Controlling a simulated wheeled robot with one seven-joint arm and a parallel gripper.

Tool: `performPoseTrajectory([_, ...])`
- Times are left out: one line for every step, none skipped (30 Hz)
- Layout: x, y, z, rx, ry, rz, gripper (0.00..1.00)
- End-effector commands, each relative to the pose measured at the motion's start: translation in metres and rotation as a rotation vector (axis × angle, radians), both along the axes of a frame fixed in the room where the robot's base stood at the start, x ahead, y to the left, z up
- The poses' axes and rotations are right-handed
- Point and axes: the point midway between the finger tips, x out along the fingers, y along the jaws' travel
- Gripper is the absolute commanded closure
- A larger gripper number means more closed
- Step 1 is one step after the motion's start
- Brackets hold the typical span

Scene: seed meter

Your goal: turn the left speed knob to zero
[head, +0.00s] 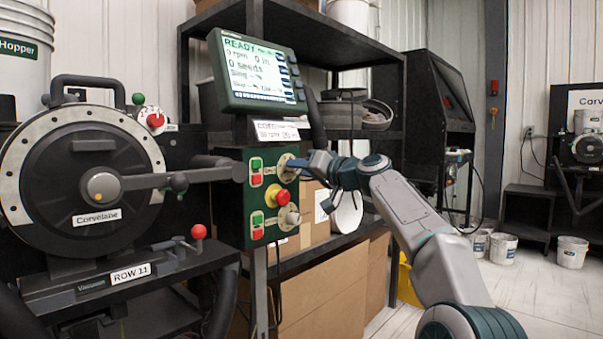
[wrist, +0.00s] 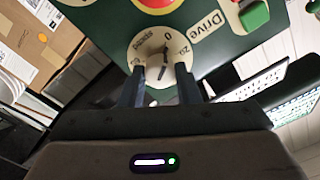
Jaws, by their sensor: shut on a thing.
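The green control box (head: 229,205) carries an upper speed knob (head: 286,165) and a lower speed knob (head: 289,217). My gripper (head: 308,162) is at the upper one, its fingers shut on it. In the wrist view, this knob (wrist: 154,58) shows between the fingertips of my gripper (wrist: 160,85), on a pale round dial face. A "0" and a "20" are readable on the dial; a dark mark at its middle lies near the "0". A "Drive" label (wrist: 207,36) is beside it. The fingers hide part of the dial's edge.
A red stop button (head: 281,197) on yellow sits between the knobs. Green and red push buttons (head: 256,171) are left of them. The monitor (head: 255,72) above reads READY, 0 rpm. A black handle (head: 170,181) reaches toward the box from the round seed meter (head: 85,145).

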Motion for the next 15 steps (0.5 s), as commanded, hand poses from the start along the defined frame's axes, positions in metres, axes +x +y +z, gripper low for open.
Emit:
performPoseTrajectory([-0.0002, 0.0014, -0.0034, -0.016, -0.012, 0.005, 0.93])
performPoseTrajectory([-0.0002, 0.0014, -0.0033, -0.022, -0.020, 0.005, 0.93])
performPoseTrajectory([-0.0002, 0.0014, -0.0033, -0.030, -0.029, 0.005, 0.93])
performPoseTrajectory([-0.0002, 0.0015, -0.0032, -0.035, -0.035, 0.006, 0.93])
performPoseTrajectory([-0.0002, 0.0015, -0.0032, -0.039, -0.041, 0.006, 0.93])
performPoseTrajectory([-0.0003, 0.0016, -0.0033, -0.043, -0.046, 0.006, 0.93])
performPoseTrajectory([-0.0002, 0.0017, -0.0033, -0.046, -0.050, 0.006, 0.93])
performPoseTrajectory([-0.0002, 0.0017, -0.0033, -0.049, -0.053, 0.006, 0.93])
performPoseTrajectory([-0.0002, 0.0017, -0.0032, -0.051, -0.056, 0.006, 0.93])
performPoseTrajectory([-0.0003, 0.0017, -0.0031, -0.053, -0.058, 0.007, 0.93])
performPoseTrajectory([-0.0003, 0.0017, -0.0031, -0.054, -0.059, 0.007, 0.93])
performPoseTrajectory([-0.0002, 0.0018, -0.0032, -0.055, -0.061, 0.007, 0.93])
performPoseTrajectory([-0.0003, 0.0017, -0.0031, -0.055, -0.061, 0.007, 0.93])
performPoseTrajectory([-0.0002, 0.0018, -0.0031, -0.056, -0.061, 0.007, 0.93])
performPoseTrajectory([-0.0003, 0.0019, -0.0031, -0.056, -0.061, 0.007, 0.93])
